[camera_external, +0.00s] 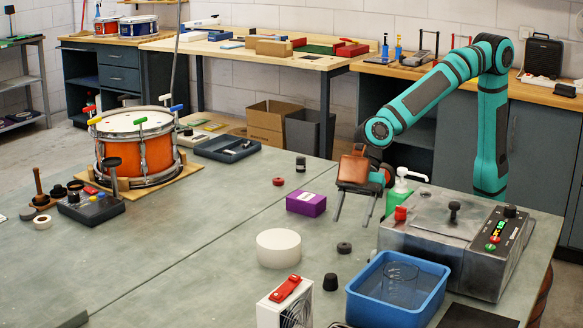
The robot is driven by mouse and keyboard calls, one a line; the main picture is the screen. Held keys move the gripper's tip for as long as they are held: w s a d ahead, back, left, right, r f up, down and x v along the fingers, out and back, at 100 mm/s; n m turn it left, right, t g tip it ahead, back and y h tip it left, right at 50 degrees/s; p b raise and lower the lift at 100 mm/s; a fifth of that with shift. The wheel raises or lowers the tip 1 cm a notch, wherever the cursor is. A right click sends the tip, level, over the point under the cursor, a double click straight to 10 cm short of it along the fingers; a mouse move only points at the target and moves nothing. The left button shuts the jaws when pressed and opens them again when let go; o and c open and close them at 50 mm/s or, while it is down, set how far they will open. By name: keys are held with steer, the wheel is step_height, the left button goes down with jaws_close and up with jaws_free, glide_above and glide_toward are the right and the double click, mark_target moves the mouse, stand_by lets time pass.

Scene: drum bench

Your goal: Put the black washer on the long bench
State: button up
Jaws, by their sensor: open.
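The black washer (344,248) lies flat on the grey-green table in front, between a white round block and the blue tub. Its small hole shows. My gripper (352,222) points down just above and behind the washer in the picture. Its two fingers are apart with nothing between them, and it does not appear to touch the washer. A long light-wood bench (225,47) stands along the back wall, with boxes and flat items on it.
The grey-green table (190,240) has a wide clear middle. Near the washer are a purple box (306,204), the white round block (279,248), a black stopper (330,282), the blue tub (397,290) and a grey machine (455,235). An orange drum (138,150) stands left.

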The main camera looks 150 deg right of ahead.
mark_target(345, 244)
steer(key=shift+x, duration=3)
steer(key=shift+a, duration=0.1)
steer(key=shift+c, duration=0.5)
steer(key=c, duration=1)
steer(key=shift+c, duration=0.2)
steer(key=shift+r, duration=0.1)
